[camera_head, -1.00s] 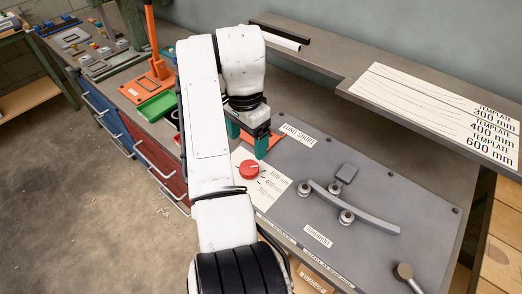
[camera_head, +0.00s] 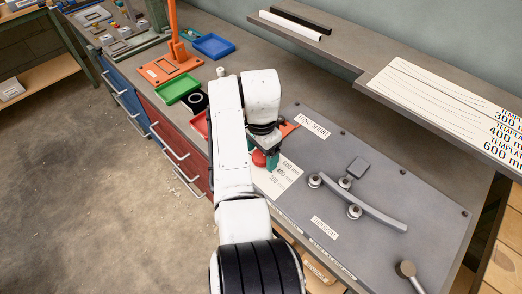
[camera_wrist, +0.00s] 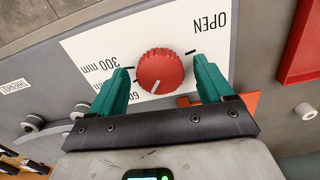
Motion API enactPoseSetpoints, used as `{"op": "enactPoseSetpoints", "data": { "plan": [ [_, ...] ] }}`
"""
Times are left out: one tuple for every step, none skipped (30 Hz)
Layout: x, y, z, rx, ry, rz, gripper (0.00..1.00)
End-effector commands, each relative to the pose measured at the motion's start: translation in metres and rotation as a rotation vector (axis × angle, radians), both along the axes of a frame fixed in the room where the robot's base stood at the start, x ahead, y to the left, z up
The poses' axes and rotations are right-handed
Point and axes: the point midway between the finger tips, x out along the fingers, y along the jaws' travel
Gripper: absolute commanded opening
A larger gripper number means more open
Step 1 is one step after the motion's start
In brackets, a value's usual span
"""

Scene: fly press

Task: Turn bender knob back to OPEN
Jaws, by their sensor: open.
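The red ridged knob (camera_wrist: 161,66) sits on a white label plate (camera_wrist: 90,50) in the wrist view. Its white line points down and slightly left, toward the partly hidden "60" label and away from OPEN (camera_wrist: 209,22) at upper right. A "300 mm" label (camera_wrist: 98,64) is at left. My gripper (camera_wrist: 163,70) is open, with one green finger on each side of the knob and visible gaps between; I cannot tell how deep the fingertips reach. In the head view my gripper (camera_head: 265,160) is over the knob (camera_head: 259,158), which is mostly hidden.
The grey bender plate (camera_head: 400,190) carries rollers and a curved bar (camera_head: 375,213) right of my gripper. A rod with a round end (camera_head: 406,269) stands at lower right. Green (camera_head: 177,89) and blue (camera_head: 213,46) trays lie behind left. A template shelf (camera_head: 400,75) overhangs at upper right.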

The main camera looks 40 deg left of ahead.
Motion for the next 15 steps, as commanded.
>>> {"op": "enactPoseSetpoints", "data": {
  "plan": [
    [0.0001,-0.0001,-0.0004,0.000,0.000,0.000,0.80],
    [0.0001,-0.0001,-0.0004,0.000,0.000,0.000,0.80],
    [0.0001,-0.0001,-0.0003,0.000,0.000,0.000,0.80],
    [0.0001,-0.0001,-0.0003,0.000,0.000,0.000,0.80],
    [0.0001,-0.0001,-0.0003,0.000,0.000,0.000,0.80],
    [0.0001,-0.0001,-0.0002,0.000,0.000,0.000,0.79],
    [0.0001,-0.0001,-0.0002,0.000,0.000,0.000,0.76],
    [0.0001,-0.0001,-0.0001,0.000,0.000,0.000,0.73],
    [0.0001,-0.0001,-0.0001,0.000,0.000,0.000,0.70],
    [0.0001,-0.0001,-0.0001,0.000,0.000,0.000,0.67],
    [0.0001,-0.0001,0.0000,0.000,0.000,0.000,0.64],
    [0.0001,-0.0001,0.0000,0.000,0.000,0.000,0.60],
    [0.0001,-0.0001,0.0000,0.000,0.000,0.000,0.57],
    [0.0001,-0.0001,0.0001,0.000,0.000,0.000,0.54],
    [0.0001,-0.0001,0.0001,0.000,0.000,0.000,0.51]
  ]
}}
